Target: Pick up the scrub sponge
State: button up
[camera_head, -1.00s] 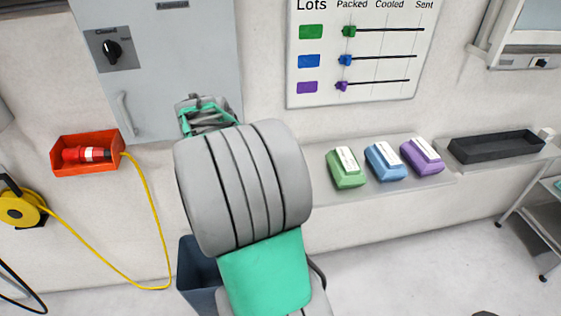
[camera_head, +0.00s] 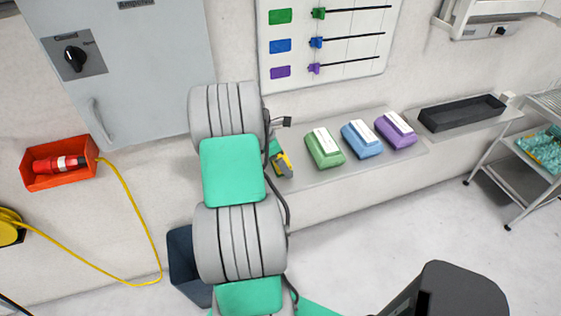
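My arm fills the middle left of the head view and hides most of my gripper (camera_head: 276,148). Only a teal part and a small dark piece show at the arm's right edge, over the left end of the wall shelf. A small yellow and dark grey piece (camera_head: 284,164) shows just below the teal part. It may be the scrub sponge, but I cannot tell for sure, nor whether my gripper touches it. The fingers are not clearly visible.
Green (camera_head: 325,149), blue (camera_head: 362,140) and purple (camera_head: 396,131) boxes stand on the grey shelf (camera_head: 330,186) just right of my gripper. A black tray (camera_head: 462,113) lies farther right. A dark blue bin (camera_head: 181,262) stands below. A trolley (camera_head: 515,172) is at right.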

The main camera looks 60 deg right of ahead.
jog(key=c, duration=1.3)
jog(key=shift+r, duration=0.15)
jog(key=shift+w+r, duration=0.1)
jog(key=shift+r, duration=0.2)
notch_tip(320, 180, up, 3)
jog(key=shift+a+f+b, duration=0.15)
jog(key=shift+b, duration=0.5)
jog(key=a+r, duration=0.3)
jog(key=a, duration=0.1)
jog(key=a+r+b, duration=0.1)
jog(key=a+r, duration=0.2)
jog(key=a, duration=0.2)
jog(key=a+r, duration=0.3)
jog(key=a, duration=0.1)
jog(key=shift+a+r, duration=0.25)
jog(key=shift+a, duration=0.15)
jog(key=o, duration=0.9)
jog(key=c, duration=0.7)
